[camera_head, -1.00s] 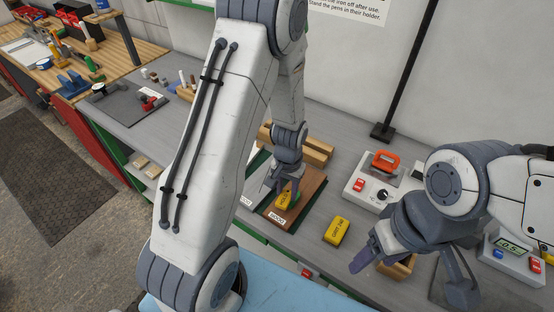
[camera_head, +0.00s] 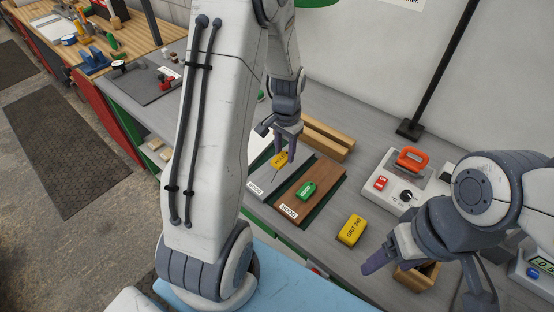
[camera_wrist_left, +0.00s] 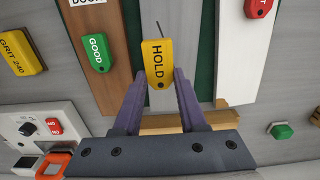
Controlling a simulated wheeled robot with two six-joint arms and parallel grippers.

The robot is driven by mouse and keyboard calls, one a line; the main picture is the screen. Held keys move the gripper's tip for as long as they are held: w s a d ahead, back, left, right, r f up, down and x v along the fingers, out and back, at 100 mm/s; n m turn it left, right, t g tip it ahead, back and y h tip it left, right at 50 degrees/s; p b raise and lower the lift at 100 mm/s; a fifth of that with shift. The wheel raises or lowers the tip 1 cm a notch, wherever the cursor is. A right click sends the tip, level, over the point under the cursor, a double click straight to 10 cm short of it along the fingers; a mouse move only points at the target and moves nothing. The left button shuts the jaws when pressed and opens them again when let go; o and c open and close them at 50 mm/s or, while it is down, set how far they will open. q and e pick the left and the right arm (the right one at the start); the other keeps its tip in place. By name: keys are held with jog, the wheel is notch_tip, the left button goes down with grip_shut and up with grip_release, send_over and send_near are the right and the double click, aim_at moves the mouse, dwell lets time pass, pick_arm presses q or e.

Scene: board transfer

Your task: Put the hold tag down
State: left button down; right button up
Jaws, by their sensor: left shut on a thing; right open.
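The yellow hold tag (camera_head: 279,161) is between the fingers of my left gripper (camera_head: 286,149). In the left wrist view the tag (camera_wrist_left: 158,60) shows its word HOLD, with the fingers closed on its near end. It is over the grey board (camera_head: 266,181); I cannot tell whether it touches the board. The brown wood board (camera_head: 317,190) lies to the right, with a green GOOD tag (camera_head: 306,191) on it. My right gripper (camera_head: 425,277) is open and empty above the bench on the right.
A yellow grit block (camera_head: 352,229) lies right of the wood board. Wooden bars (camera_head: 328,138) lie behind the boards. A white station with an orange handle (camera_head: 412,158) stands at the right. The left wrist view shows a white board (camera_wrist_left: 250,60) with a red tag (camera_wrist_left: 258,7).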

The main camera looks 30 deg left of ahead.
aim_at(277, 162)
pick_arm(q)
jog(key=shift+s+a+f, duration=0.25)
jog(key=shift+a+f, duration=0.05)
jog(key=shift+a, duration=0.2)
jog(key=shift+s+a+f, duration=0.2)
jog(key=shift+a+f, duration=0.1)
jog(key=shift+a, duration=0.15)
jog(key=shift+s+a+f, duration=0.1)
jog(key=shift+f, duration=0.15)
notch_tip(277, 162, down, 3)
jog(key=shift+f+p, duration=0.15)
jog(key=shift+p, duration=0.5)
jog(key=shift+f, duration=0.2)
jog(key=shift+f, duration=0.2)
jog(key=shift+c, duration=2.3)
grip_release()
jog(key=shift+r, duration=0.1)
